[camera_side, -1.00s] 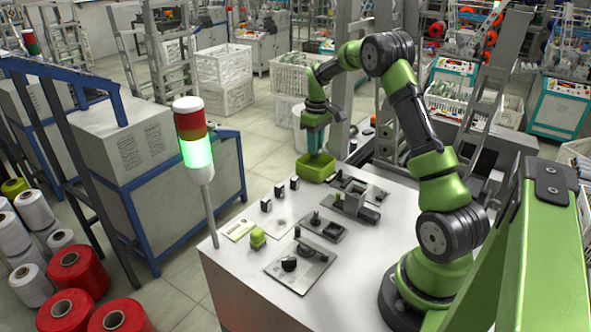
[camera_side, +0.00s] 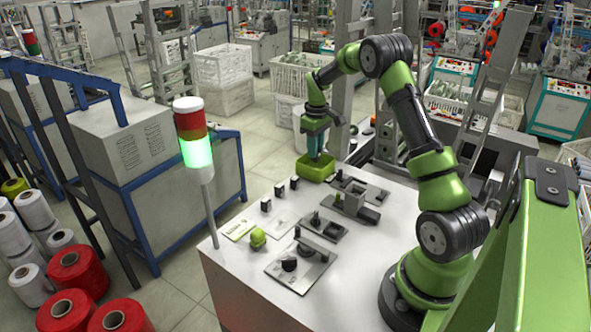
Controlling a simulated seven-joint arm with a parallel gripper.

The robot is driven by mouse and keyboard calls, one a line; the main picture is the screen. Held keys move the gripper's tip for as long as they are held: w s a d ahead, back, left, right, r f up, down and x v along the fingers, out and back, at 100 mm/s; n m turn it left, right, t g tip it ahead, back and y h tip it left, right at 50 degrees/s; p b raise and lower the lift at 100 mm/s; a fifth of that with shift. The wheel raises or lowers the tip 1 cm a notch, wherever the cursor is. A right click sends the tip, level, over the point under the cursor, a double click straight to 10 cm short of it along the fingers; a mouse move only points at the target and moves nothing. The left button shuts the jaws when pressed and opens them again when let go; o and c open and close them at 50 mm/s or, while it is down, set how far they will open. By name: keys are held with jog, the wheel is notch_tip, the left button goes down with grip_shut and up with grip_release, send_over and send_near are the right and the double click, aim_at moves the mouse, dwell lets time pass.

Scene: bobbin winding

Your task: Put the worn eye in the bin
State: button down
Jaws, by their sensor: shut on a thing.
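My gripper (camera_side: 314,154) points down at the yellow-green bin (camera_side: 316,172) at the far end of the white worktable. Its fingertips are at or just inside the bin's opening. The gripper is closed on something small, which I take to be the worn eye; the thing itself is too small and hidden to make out. I cannot tell whether the fingers touch the bin wall.
Small dark blocks (camera_side: 280,190) stand in a row on the worktable (camera_side: 240,268). A green knob-like piece (camera_side: 257,237) sits by a pale card (camera_side: 239,229). Dark fixtures (camera_side: 353,205) fill the middle. A signal lamp (camera_side: 194,140) stands at the left corner.

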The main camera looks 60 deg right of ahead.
dwell(0.3)
jog(key=c, duration=0.9)
grip_release()
jog(key=shift+r, duration=3.5)
